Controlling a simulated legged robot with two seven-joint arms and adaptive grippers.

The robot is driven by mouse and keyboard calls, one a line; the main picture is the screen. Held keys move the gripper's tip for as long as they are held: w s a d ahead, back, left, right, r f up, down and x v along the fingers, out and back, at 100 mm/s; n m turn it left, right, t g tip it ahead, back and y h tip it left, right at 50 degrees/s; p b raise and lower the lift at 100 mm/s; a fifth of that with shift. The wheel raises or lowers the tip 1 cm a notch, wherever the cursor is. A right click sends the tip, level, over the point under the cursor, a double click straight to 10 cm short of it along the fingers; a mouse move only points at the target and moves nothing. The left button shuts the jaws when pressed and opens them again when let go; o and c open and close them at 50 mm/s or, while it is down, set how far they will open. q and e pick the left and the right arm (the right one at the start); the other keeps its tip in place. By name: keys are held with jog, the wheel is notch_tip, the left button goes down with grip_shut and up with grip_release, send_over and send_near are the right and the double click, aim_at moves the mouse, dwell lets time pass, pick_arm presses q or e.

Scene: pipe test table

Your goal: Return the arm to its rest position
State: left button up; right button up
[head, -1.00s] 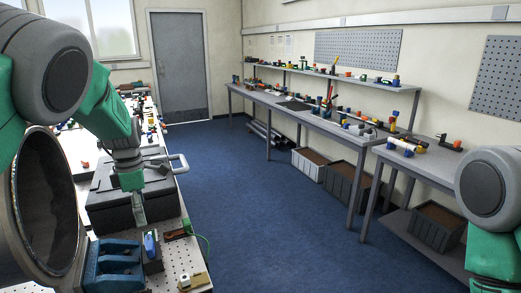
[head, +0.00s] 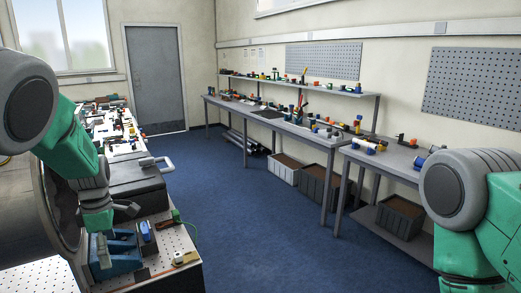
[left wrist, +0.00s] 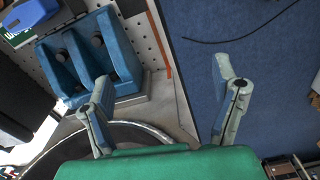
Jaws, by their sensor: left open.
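My left arm (head: 70,140) comes in from the left of the head view, bent and folded close to my body. Its gripper (head: 116,229) is open and empty, above the near end of the left table beside a blue block-shaped fixture (head: 122,252). In the left wrist view the two fingers of the gripper (left wrist: 163,76) stand wide apart with nothing between them. The blue fixture (left wrist: 118,52) lies behind the left finger there. My right arm (head: 465,200) shows at the right edge of the head view; its gripper is out of view.
The left table's perforated top (head: 178,275) holds a dark grey case (head: 138,183) and small parts. A long bench (head: 290,128) with coloured pipe pieces runs along the right wall, grey bins (head: 318,186) beneath. The blue floor (head: 240,220) between is clear.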

pick_arm(q)
jog(key=s+f+m+y, duration=0.1)
jog(key=s+f+m, duration=0.9)
jog(key=s+f, duration=0.85)
jog(key=s+d+f+m+h, duration=0.1)
jog(key=s+d+m, duration=0.25)
jog(key=s, duration=0.35)
jog(key=s+d+f+m, duration=0.1)
jog(key=s+d+m, duration=0.2)
jog(key=s+m, duration=0.35)
jog(key=s+d+m+h, duration=0.1)
jog(key=s+d+m, duration=0.2)
jog(key=s, duration=0.6)
jog(key=w+f+b, duration=0.1)
jog(key=f+b, duration=0.7)
jog(key=w+f+b, duration=0.2)
jog(key=f+b, duration=0.6)
jog(key=shift+w+d+t+y, duration=0.2)
jog(key=shift+w+t+y, duration=0.1)
jog(key=shift+t, duration=0.1)
pick_arm(e)
notch_tip(320, 180, down, 16)
